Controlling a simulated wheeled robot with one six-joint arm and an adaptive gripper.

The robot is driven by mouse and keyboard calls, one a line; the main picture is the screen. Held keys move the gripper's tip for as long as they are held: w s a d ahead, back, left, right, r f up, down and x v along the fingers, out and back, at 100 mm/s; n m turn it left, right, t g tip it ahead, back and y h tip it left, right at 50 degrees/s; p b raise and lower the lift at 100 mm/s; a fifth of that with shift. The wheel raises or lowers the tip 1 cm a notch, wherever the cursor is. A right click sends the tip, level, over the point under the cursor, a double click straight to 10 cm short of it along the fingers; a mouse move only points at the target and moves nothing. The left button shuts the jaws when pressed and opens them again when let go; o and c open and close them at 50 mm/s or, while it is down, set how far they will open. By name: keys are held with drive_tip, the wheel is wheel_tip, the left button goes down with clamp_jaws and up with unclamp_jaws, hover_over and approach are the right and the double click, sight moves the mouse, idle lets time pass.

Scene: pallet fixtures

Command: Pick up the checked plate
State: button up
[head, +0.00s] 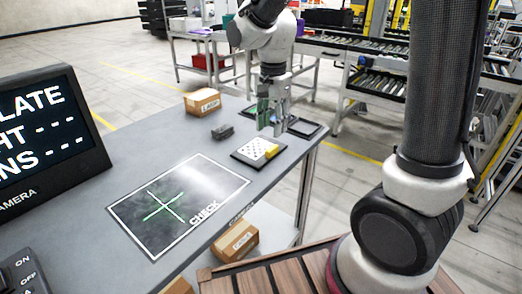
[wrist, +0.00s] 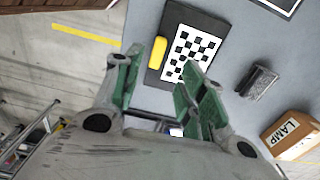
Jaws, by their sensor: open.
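The checked plate (head: 252,149), a black-and-white patterned plate on a dark base with a yellow block (head: 272,151) at one side, lies on the grey table. In the wrist view the checked plate (wrist: 190,55) lies beyond my fingertips, with the yellow block (wrist: 157,52) on its left. My gripper (head: 270,124) is above the table, just behind the plate in the head view. In the wrist view my gripper (wrist: 160,65) has its green-padded fingers spread apart with nothing between them. I cannot tell how high it is above the table.
A dark mat marked CHECK (head: 180,205) lies in front. A small dark block (head: 222,131) and a cardboard box (head: 202,102) stand at the back left. A dark tray (head: 304,128) lies near the right edge. A monitor (head: 45,140) stands left.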

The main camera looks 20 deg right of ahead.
sight(272, 147)
drive_tip(key=f, duration=0.7)
drive_tip(key=shift+s+d+f, duration=0.1)
drive_tip(key=shift+s+f, duration=0.1)
drive_tip(key=shift+f, duration=0.15)
clamp_jaws()
